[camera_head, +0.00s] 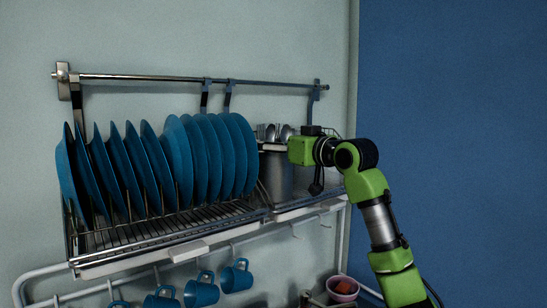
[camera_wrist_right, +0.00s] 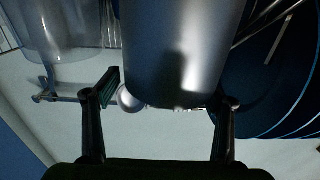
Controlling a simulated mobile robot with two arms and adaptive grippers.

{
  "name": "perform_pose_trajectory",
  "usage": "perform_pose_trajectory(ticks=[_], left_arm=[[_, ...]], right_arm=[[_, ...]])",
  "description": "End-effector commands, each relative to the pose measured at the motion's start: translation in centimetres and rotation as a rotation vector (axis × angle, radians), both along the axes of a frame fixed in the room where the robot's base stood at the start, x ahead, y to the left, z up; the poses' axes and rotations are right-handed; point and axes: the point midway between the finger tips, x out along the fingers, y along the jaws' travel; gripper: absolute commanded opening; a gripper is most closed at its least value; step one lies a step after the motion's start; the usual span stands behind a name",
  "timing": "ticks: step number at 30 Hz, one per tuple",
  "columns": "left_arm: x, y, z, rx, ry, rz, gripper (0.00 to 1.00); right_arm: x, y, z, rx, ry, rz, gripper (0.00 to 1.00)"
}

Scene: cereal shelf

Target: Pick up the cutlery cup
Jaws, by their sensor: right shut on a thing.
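The cutlery cup (camera_head: 278,178) is a grey metal cylinder at the right end of the dish rack in the head view, upright, with several spoon or fork heads showing above its rim. My right gripper (camera_head: 282,147) reaches in from the right at the cup's upper part and covers some of it. In the right wrist view the cup (camera_wrist_right: 180,45) lies between the two dark fingers of the right gripper (camera_wrist_right: 163,98), which is shut on it. Whether the cup's base touches the rack is hard to tell. My left gripper is out of view.
Blue plates (camera_head: 205,155) stand in the wire rack (camera_head: 165,228) just left of the cup. Blue mugs (camera_head: 235,276) hang below. A clear glass (camera_wrist_right: 62,30) is beside the cup in the wrist view. A pink bowl (camera_head: 343,287) sits lower right.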

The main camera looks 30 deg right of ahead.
Motion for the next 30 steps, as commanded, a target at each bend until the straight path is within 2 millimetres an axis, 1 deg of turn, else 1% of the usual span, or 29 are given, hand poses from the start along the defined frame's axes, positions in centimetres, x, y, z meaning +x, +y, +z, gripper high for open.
perform_pose_trajectory(ticks=[8,11,14,23,30], left_arm=[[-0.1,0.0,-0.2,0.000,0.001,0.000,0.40],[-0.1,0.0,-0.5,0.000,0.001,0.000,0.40],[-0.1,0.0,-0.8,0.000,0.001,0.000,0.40],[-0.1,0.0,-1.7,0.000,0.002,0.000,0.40],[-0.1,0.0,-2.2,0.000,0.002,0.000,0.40]], right_arm=[[-0.1,0.0,0.9,0.000,-0.006,0.000,0.43],[-0.1,0.0,1.7,0.001,-0.007,0.000,0.43],[-0.1,0.0,2.8,0.001,-0.008,0.000,0.43],[-0.1,0.0,7.5,0.002,-0.009,0.000,0.43],[-0.1,0.1,11.9,0.003,-0.008,0.002,0.43]])
